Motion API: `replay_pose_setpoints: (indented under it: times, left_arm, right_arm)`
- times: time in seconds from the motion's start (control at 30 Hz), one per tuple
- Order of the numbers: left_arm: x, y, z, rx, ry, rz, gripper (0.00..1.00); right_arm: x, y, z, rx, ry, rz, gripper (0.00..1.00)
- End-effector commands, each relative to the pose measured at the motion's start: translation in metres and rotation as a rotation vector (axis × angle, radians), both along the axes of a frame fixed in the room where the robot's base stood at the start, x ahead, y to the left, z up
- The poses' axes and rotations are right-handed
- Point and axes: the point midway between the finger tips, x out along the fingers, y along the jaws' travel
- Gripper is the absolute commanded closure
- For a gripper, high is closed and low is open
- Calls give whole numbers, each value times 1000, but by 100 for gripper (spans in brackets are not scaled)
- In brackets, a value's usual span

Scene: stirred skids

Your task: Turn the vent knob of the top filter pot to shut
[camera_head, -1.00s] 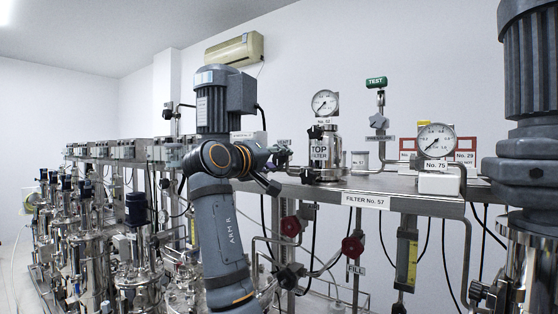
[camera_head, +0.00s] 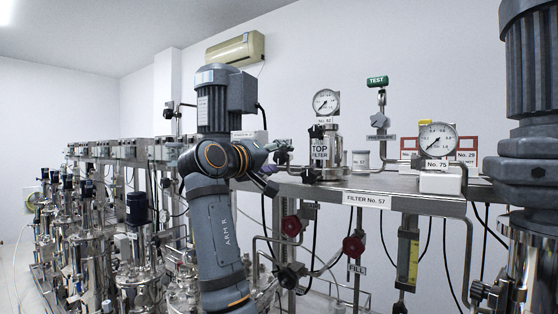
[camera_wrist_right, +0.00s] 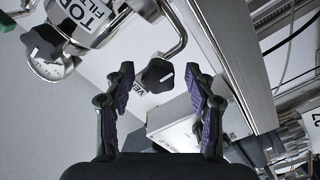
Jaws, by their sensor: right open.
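The top filter pot (camera_head: 319,151), a steel pot labelled TOP FILTER, stands on the steel shelf under a round gauge (camera_head: 326,102). In the right wrist view the pot (camera_wrist_right: 97,22) is at the upper left. The black vent knob (camera_wrist_right: 157,76) with a white mark sits at the end of a bent steel tube, beside a partly hidden VENT label. My right gripper (camera_wrist_right: 160,80) is open, its dark fingers on either side of the knob in the picture, with no clear contact. In the head view my right gripper (camera_head: 279,153) is left of the pot. My left gripper is out of view.
A second gauge (camera_head: 437,139) marked No. 75 and a white container (camera_head: 360,161) are to the right on the shelf (camera_head: 410,189). Red valve wheels (camera_head: 353,246) hang below the shelf edge. Steel vessels (camera_head: 88,245) crowd the left side.

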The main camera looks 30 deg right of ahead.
Motion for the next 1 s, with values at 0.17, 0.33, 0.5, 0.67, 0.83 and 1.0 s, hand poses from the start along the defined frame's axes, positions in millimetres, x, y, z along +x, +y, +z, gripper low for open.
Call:
replay_pose_setpoints:
  times: [0.17, 0.33, 0.5, 0.67, 0.83, 1.0]
  left_arm:
    - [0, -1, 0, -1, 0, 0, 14]
    - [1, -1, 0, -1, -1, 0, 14]
    - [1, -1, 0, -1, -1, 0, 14]
    - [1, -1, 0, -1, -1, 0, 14]
    - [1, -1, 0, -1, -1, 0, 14]
    - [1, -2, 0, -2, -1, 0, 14]
  right_arm:
    - [-12, 35, -1, 2, 1, 5, 45]
    - [-22, 56, -1, 3, 2, 4, 45]
    - [-25, 61, -1, 2, 2, 0, 45]
    - [-24, 61, -1, 2, 2, 0, 45]
    - [-24, 61, -1, 1, 2, 1, 45]
    - [-24, 61, -1, 1, 2, 1, 45]
